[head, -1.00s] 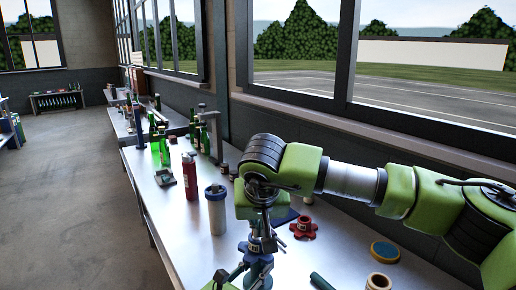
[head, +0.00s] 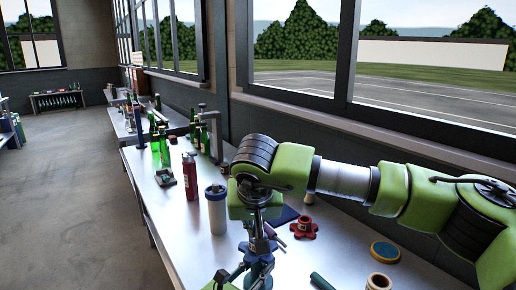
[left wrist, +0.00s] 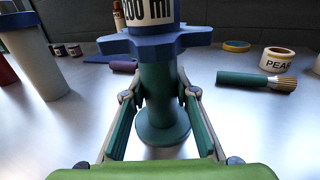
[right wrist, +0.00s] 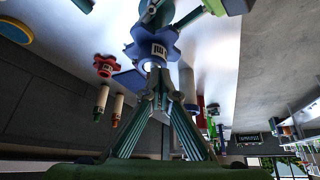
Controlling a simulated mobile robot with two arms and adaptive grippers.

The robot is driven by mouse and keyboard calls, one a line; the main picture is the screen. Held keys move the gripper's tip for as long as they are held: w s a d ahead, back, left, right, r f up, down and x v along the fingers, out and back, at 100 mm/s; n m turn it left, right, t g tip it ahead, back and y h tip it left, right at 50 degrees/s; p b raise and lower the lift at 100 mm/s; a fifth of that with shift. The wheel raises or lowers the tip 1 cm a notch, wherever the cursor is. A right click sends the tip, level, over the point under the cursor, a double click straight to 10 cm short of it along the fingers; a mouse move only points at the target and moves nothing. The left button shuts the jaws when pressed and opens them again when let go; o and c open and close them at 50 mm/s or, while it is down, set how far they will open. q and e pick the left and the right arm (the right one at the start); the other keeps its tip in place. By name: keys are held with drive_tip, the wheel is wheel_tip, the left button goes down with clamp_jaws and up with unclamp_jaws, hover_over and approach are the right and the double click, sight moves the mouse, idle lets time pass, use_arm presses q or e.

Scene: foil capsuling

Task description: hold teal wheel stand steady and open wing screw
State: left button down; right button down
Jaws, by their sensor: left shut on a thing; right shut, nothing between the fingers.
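The teal wheel stand (head: 260,273) is upright near the front of the bench, with a blue lobed wheel (head: 247,248) on top. In the left wrist view its teal post (left wrist: 161,90) rises from a round base, under the blue wheel (left wrist: 140,44) and a white "ml" label. My left gripper (left wrist: 160,97) is shut around the post; in the head view only part of it shows, low down. My right gripper (right wrist: 160,75) points down at the wheel (right wrist: 140,48), its fingers shut and empty, close to the label. I cannot tell whether they touch. The wing screw is not clearly distinguishable.
A red lobed wheel (head: 304,228) is close right of the stand. A grey-white bottle (head: 217,212) and a red bottle (head: 191,178) stand behind to the left. A blue-yellow disc (head: 385,251), a cream ring (head: 379,282) and a brush (left wrist: 257,81) lie to the right.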

drive_tip(key=shift+s, duration=0.3)
wheel_tip(320, 180, up, 6)
idle(0.4)
drive_tip(key=shift+d, duration=0.1)
drive_tip(key=shift+d+f, duration=0.3)
drive_tip(key=shift+f, duration=0.7)
drive_tip(key=shift+d+f, duration=0.35)
drive_tip(key=shift+f, duration=0.7)
drive_tip(key=shift+d+f, duration=0.3)
drive_tip(key=shift+f, duration=0.7)
drive_tip(key=shift+w+a, duration=0.3)
drive_tip(key=shift+w, duration=0.15)
